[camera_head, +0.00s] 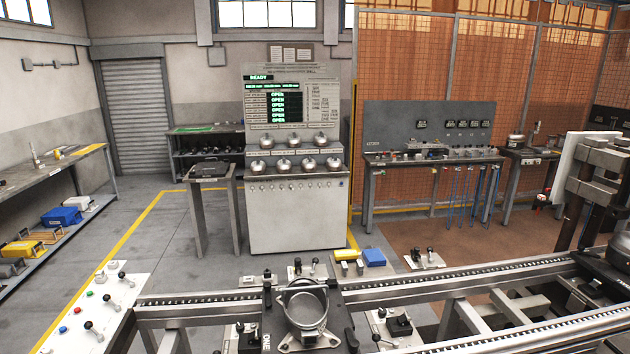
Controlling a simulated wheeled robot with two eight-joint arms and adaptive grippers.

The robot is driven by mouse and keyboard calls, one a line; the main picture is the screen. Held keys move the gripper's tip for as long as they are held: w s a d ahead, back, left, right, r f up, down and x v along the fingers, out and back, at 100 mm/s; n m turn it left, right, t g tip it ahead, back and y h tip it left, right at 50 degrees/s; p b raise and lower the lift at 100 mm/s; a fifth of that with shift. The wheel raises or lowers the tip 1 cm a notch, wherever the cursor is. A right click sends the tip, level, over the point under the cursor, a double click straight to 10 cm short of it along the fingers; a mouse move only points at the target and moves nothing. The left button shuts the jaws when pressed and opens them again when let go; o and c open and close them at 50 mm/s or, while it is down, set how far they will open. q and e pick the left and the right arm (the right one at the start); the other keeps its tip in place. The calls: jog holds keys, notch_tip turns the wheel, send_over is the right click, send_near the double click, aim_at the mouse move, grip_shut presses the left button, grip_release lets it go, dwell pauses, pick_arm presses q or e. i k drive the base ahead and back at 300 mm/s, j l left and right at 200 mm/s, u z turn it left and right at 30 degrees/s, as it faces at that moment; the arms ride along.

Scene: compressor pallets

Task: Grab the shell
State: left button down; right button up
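A grey metal shell (305,310), round and open at the top, stands upright on a dark pallet (338,322) at the bottom centre of the head view. A thin ring or rim shows around its top. The pallet sits on the conveyor (450,283). Neither of my grippers is in view, and nothing is seen touching the shell.
A control panel with knobs and buttons (92,312) stands left of the conveyor. Behind is a test cabinet (297,215) with several round metal parts. A dark machine (600,185) rises at the right edge. The space above the shell looks clear.

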aim_at(304, 302)
jog(key=i+l+z, duration=0.15)
jog(key=z, duration=0.25)
jog(key=i+l+z, duration=0.15)
jog(key=z, duration=0.25)
